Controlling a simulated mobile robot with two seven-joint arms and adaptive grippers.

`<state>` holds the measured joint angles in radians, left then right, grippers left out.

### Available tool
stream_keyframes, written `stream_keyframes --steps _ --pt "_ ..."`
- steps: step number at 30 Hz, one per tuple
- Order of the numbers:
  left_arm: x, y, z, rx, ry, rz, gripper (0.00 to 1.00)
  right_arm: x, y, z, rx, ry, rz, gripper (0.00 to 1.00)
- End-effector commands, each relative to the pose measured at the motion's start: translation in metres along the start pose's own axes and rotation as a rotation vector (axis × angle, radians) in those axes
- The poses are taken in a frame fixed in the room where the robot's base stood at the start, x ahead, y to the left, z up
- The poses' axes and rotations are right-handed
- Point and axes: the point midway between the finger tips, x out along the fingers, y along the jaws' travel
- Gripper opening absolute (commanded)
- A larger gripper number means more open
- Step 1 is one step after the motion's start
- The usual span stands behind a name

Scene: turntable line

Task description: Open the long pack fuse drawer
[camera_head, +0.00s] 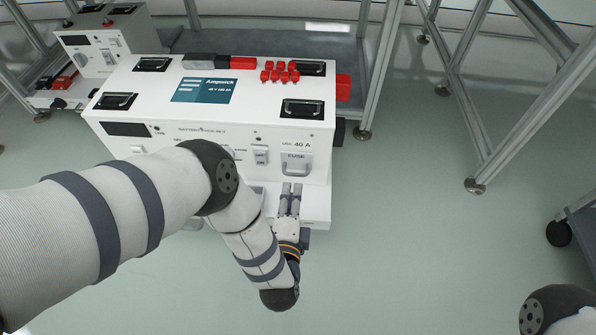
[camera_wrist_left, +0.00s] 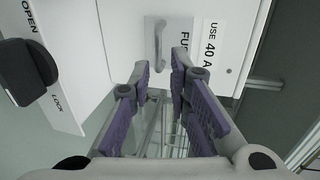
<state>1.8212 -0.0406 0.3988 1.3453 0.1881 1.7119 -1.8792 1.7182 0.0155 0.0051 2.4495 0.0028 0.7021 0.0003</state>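The long white pack (camera_head: 210,124) stands in the middle of the head view, with an "Ampwick" label on top. Its fuse drawer (camera_head: 296,157), with a grey handle below the words "USE 40 A", is at the right of the front face. The drawer looks flush with the face. In the left wrist view the handle (camera_wrist_left: 158,40) shows beside the letters "FU". My left gripper (camera_head: 291,187) is open and empty, just in front of and below the handle. Its purple-padded fingers (camera_wrist_left: 160,70) point toward the handle, which lies roughly in line with the gap. My right gripper is out of view.
A black knob (camera_wrist_left: 27,68) marked OPEN and LOCK is at the left of the wrist view. Red parts (camera_head: 280,71) lie on the pack's top. A second white unit (camera_head: 100,48) is behind left. Metal frame legs (camera_head: 379,70) stand behind right.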

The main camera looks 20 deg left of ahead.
Motion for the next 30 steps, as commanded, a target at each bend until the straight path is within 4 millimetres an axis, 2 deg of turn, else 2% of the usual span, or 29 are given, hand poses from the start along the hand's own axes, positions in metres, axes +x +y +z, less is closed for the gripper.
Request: stream_keyframes --steps 1,3,6,10,14,20,23,30 --pt "0.015 0.006 0.002 0.000 -0.004 0.002 0.17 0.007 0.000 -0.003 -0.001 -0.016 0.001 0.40" --pt "0.033 0.007 0.001 -0.001 -0.002 0.003 0.17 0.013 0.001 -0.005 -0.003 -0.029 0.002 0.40" --pt "0.056 0.007 0.001 -0.001 -0.001 0.004 0.17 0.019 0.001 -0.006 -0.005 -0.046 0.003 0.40" --pt "0.074 0.005 0.000 -0.001 0.000 0.005 0.17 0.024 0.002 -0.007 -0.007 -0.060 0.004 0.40" --pt "0.082 0.003 0.000 -0.001 0.002 0.004 0.17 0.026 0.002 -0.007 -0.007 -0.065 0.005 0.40" --pt "0.082 0.002 0.000 -0.001 0.002 0.004 0.17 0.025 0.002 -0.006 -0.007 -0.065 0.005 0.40" --pt "0.082 0.002 0.000 -0.001 0.002 0.004 0.00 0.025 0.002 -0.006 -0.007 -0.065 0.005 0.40" --pt "0.081 0.002 0.000 -0.002 0.002 0.005 0.00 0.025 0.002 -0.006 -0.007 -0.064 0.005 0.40"
